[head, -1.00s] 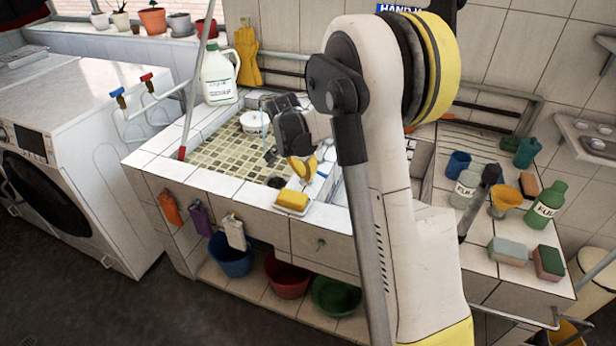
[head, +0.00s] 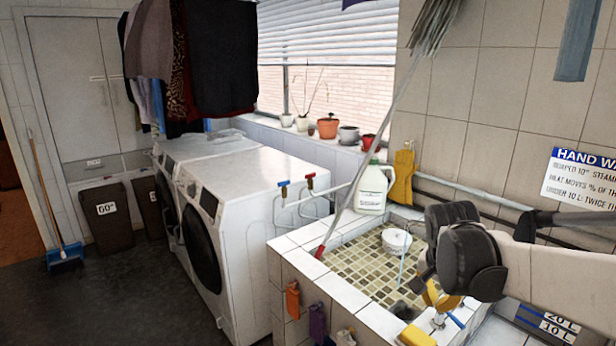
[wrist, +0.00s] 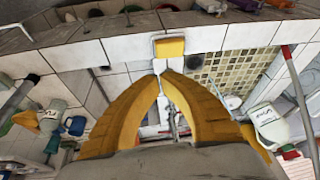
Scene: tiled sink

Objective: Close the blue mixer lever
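A small blue lever (head: 456,320) shows beside a pale metal fitting at the sink's front right, just right of my gripper's fingers. I cannot clearly make out the lever in the wrist view. My gripper (head: 432,298) is over the near right part of the tiled sink (head: 350,296). Its yellow fingers (wrist: 162,74) come together at the tips in the wrist view, with nothing visibly held. Part of a metal fitting (wrist: 173,122) shows through the gap behind the tips. I cannot tell whether the fingers touch the lever.
A yellow sponge (head: 418,337) lies on the rim near the fingers. A white bowl (head: 396,241) is in the basin, and a detergent jug (head: 372,190) stands behind. A pole (head: 362,150) leans across the left side. Blue (head: 283,183) and red (head: 310,177) taps are on wall pipes.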

